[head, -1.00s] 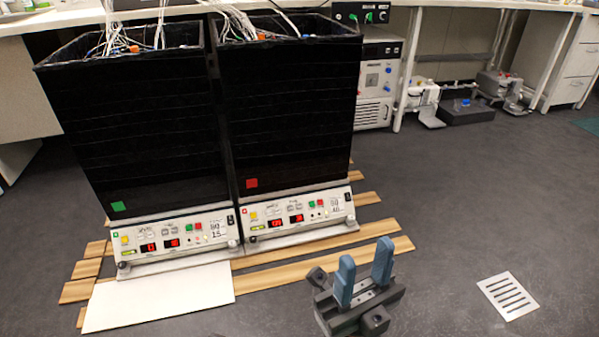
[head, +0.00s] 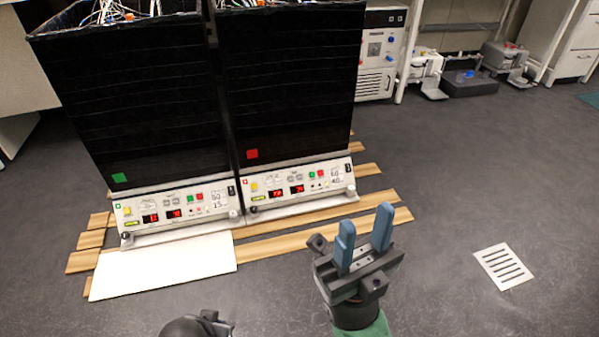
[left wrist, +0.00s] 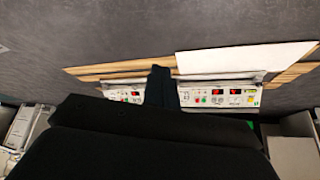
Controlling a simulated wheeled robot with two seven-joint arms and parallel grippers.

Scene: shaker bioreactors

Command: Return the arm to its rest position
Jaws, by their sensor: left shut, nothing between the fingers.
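My right gripper (head: 363,229) is at the lower middle of the head view. Its two blue fingers stand apart with nothing between them, above the dark floor in front of the right shaker. A dark part of my left arm shows at the bottom edge of the head view. In the left wrist view, my left gripper (left wrist: 161,72) appears as dark fingers together, empty, overlapping the shaker panels in the picture. Whether it is near them cannot be told.
Two black-walled shaker bioreactors stand side by side, the left (head: 150,115) with a green square, the right (head: 290,90) with a red one. Wooden boards (head: 290,243) and a white board (head: 160,268) lie before them.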

